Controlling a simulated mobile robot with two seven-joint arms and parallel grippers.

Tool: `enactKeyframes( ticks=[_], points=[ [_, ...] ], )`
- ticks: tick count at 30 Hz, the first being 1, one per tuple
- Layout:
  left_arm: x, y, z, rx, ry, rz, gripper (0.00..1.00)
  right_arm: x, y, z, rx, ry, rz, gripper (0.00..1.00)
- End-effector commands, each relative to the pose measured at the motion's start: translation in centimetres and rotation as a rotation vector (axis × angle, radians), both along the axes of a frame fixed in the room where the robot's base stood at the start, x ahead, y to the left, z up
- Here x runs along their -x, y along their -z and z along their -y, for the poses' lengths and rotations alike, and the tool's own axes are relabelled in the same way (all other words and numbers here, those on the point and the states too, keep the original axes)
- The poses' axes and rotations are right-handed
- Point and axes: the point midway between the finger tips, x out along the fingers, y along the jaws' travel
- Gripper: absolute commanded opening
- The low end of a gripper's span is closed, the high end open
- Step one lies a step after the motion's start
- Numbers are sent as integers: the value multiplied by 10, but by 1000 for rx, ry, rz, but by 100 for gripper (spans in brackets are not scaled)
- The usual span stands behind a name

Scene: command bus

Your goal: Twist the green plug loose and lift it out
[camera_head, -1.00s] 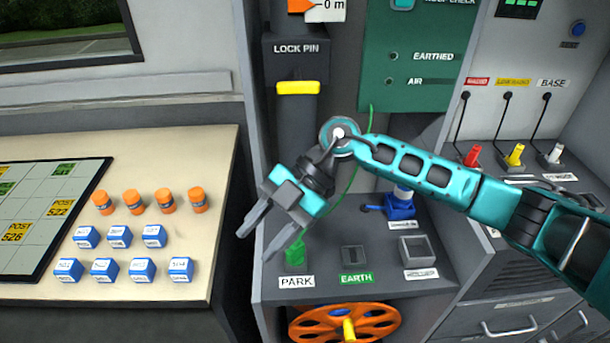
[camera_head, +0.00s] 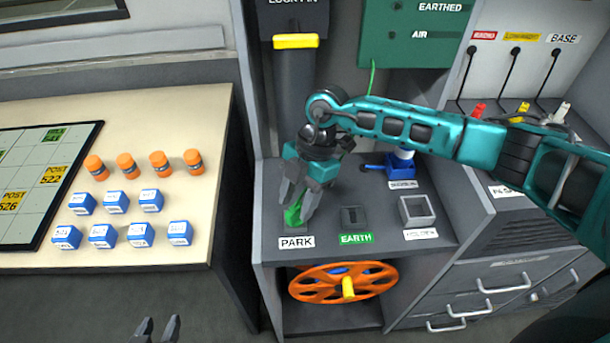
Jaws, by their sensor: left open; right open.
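The green plug (camera_head: 293,217) stands in the socket above the PARK label (camera_head: 296,243), on the grey console. My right gripper (camera_head: 297,212) points down at it, its open fingers at the plug and partly covering it. I cannot tell whether the fingers touch it. A thin green cord (camera_head: 372,76) hangs from the green panel and passes behind my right arm. The EARTH socket (camera_head: 354,216) to the right of the plug is empty. My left gripper (camera_head: 157,328) shows only its open fingertips at the bottom edge, empty and away from the plug.
A grey square holder (camera_head: 417,210) and a blue fitting (camera_head: 400,167) stand to the right on the console. An orange wheel (camera_head: 343,283) sits below. A yellow-topped lock pin (camera_head: 296,42) rises behind. The left table (camera_head: 190,252) carries blue blocks and orange cylinders.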

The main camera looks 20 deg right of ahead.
Motion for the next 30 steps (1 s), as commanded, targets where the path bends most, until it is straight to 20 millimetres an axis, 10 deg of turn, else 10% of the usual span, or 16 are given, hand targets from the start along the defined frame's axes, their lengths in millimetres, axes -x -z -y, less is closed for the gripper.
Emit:
enactKeyframes(
  ticks=[17, 30],
  points=[
    [-2, 1, 0, 0, -1, 3, 43, 4, 23, -8, 0, -1, 0, 46],
    [-4, -1, -1, -1, -2, 8, 43, 4, 22, -8, 0, 0, 0, 4]
  ],
)
